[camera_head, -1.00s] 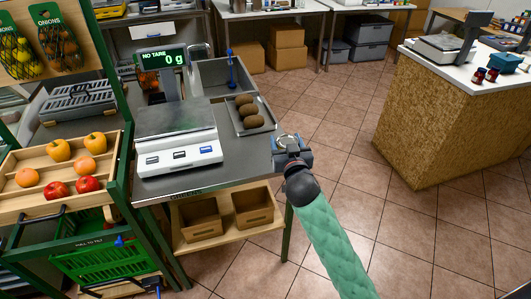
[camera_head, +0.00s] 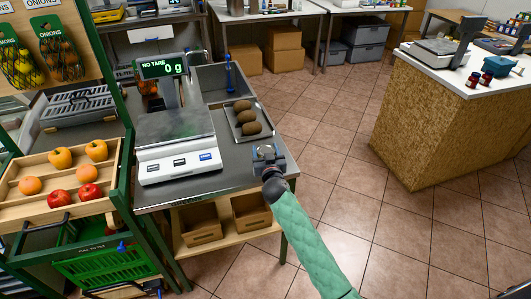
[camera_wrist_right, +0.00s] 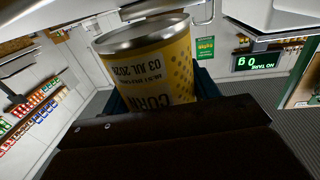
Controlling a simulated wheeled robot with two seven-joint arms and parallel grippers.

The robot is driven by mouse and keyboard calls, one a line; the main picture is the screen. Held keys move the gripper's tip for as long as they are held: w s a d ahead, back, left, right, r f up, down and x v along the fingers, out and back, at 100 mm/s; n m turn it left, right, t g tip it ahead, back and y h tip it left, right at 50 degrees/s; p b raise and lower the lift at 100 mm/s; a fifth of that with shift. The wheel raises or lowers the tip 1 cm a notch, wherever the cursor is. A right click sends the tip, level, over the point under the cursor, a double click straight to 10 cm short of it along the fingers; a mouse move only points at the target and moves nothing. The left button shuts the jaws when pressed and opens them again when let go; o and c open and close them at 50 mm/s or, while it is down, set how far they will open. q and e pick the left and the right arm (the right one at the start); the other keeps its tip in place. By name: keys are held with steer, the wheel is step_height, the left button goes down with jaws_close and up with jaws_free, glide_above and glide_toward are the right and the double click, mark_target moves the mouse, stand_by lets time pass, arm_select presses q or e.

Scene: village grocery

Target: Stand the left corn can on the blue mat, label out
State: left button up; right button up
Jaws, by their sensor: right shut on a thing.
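A corn can (camera_wrist_right: 150,62) is in my right gripper in the right wrist view. It has a yellow label with dark print, upside down in this view, and a silver metal rim. In the head view my right gripper (camera_head: 267,154) is over the right front corner of the grey scale table (camera_head: 232,178). The can is hard to make out there. I cannot tell from the head view how high it is above the tabletop. My left gripper is not in view. I see no blue mat in these frames.
A white scale (camera_head: 178,152) stands left of my right gripper. A tray (camera_head: 252,134) with brown fruit lies just behind it. A fruit rack (camera_head: 95,205) is at the left. A wood-chip counter (camera_head: 430,130) is at the right, with open tiled floor between.

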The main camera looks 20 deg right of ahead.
steer(key=shift+f, duration=0.85)
steer(key=shift+f, duration=0.1)
steer(key=o, duration=1.1)
steer(key=shift+o, duration=0.2)
